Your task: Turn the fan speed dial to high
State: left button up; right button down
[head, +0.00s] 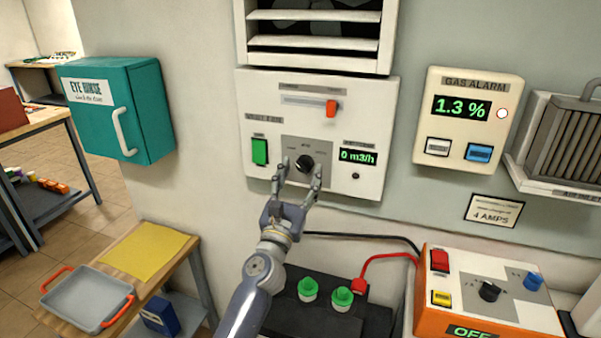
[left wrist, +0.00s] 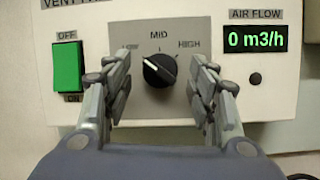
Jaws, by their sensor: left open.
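The fan speed dial (head: 304,162) is a round black knob on the white vent panel (head: 364,100). In the left wrist view the dial (left wrist: 159,69) sits below the labels LOW, MID and HIGH. A pale line on it slants from upper left to lower right; which end points is unclear. My left gripper (head: 300,174) is open, with one finger to each side of the dial. In the left wrist view the gripper (left wrist: 161,78) shows a gap between each finger and the knob. My right gripper is not in view.
A green OFF/ON switch (left wrist: 68,67) is left of the dial. The AIR FLOW display (left wrist: 254,39) reads 0 m3/h. An orange slider (head: 331,108) is above. A battery (head: 330,316) with green caps and an orange charger (head: 490,290) stand below.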

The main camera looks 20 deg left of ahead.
pick_arm(q)
jog(key=shift+w+r, duration=0.1)
jog(key=shift+w, duration=0.1)
jog(key=c, duration=1.1)
jog(key=shift+o, duration=0.2)
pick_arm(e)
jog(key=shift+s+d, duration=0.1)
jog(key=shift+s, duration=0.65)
